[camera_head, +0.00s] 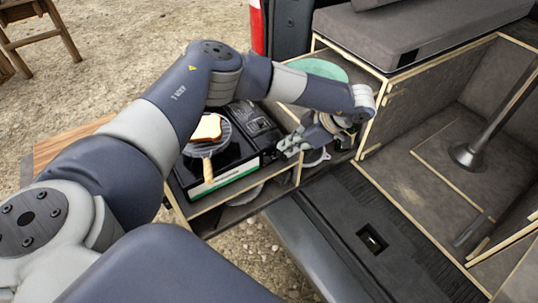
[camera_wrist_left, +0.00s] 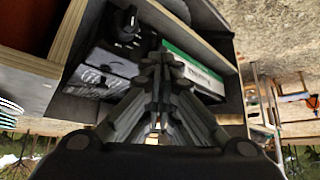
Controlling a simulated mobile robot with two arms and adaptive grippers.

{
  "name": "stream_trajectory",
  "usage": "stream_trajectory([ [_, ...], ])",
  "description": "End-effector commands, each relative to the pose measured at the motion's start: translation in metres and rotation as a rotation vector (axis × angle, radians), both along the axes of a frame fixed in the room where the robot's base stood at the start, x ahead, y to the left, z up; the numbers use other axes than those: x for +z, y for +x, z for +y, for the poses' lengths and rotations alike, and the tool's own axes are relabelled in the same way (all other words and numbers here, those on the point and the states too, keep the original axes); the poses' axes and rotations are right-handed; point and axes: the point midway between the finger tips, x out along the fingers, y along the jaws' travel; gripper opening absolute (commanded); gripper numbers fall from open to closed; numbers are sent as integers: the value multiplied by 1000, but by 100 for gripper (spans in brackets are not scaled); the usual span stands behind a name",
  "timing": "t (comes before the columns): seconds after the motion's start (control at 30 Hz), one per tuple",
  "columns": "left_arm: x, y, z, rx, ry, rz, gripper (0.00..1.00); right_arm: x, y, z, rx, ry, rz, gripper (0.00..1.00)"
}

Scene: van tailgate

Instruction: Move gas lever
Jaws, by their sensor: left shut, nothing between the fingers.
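A black portable gas stove (camera_head: 222,175) with a green-and-white front stripe sits on a pull-out shelf. The stripe also shows in the left wrist view (camera_wrist_left: 195,68). My left gripper (camera_head: 287,148) is beside the stove's right front corner, shut and empty. Its fingertips also show in the left wrist view (camera_wrist_left: 162,65), in front of the stripe. A black knob-like part (camera_wrist_left: 125,24) shows there above and left of the fingers; I cannot tell for sure that it is the gas lever. In the head view the lever is not distinguishable. My right gripper is out of view.
A pan (camera_head: 222,140) with a slice of bread (camera_head: 207,128) stands on the stove, its wooden handle (camera_head: 207,170) toward the front. A green round item (camera_head: 318,70) lies behind my left forearm. Wooden compartment walls (camera_head: 368,125) stand right of the gripper.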

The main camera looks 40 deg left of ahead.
Motion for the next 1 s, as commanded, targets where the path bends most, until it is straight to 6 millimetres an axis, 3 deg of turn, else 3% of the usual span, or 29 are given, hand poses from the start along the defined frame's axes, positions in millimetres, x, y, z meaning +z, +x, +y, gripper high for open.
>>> stream_trajectory([
  [0.37, -8, -2, 4, 1, -1, 1, 0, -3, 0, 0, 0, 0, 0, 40],
  [0.8, -49, -10, 34, 2, -3, 2, 0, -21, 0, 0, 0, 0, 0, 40],
  [1.0, -57, -12, 40, 0, -3, 1, 0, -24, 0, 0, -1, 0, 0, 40],
])
